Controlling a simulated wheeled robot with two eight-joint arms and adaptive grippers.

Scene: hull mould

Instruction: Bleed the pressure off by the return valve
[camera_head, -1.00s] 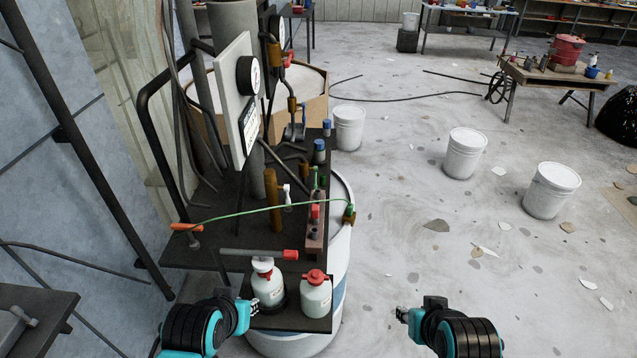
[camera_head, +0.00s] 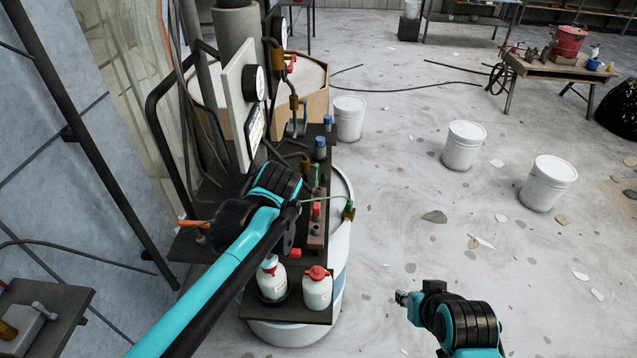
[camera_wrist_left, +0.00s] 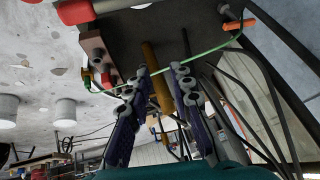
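The dark pump stand (camera_head: 190,250) carries a gauge panel (camera_head: 232,110), pipes and valve fittings. I cannot tell which fitting is the return valve. A red handle (camera_head: 291,64) and a blue lever (camera_head: 303,118) sit on the brass-coloured pipework behind. A block with a red cap (camera_head: 316,209) stands on the right edge. My left arm reaches over the stand and hides its middle. In the left wrist view my left gripper (camera_wrist_left: 160,84) is open, its fingers apart on either side of a brass cylinder (camera_wrist_left: 157,78) seen beyond. My right gripper (camera_head: 401,298) hangs over bare floor; its fingers are too small to judge.
A thin green line with an orange end (camera_wrist_left: 238,25) crosses near the left fingers. Two white bottles (camera_head: 317,290) with red tops stand at the stand's front. White buckets (camera_head: 464,148) stand on the floor to the right.

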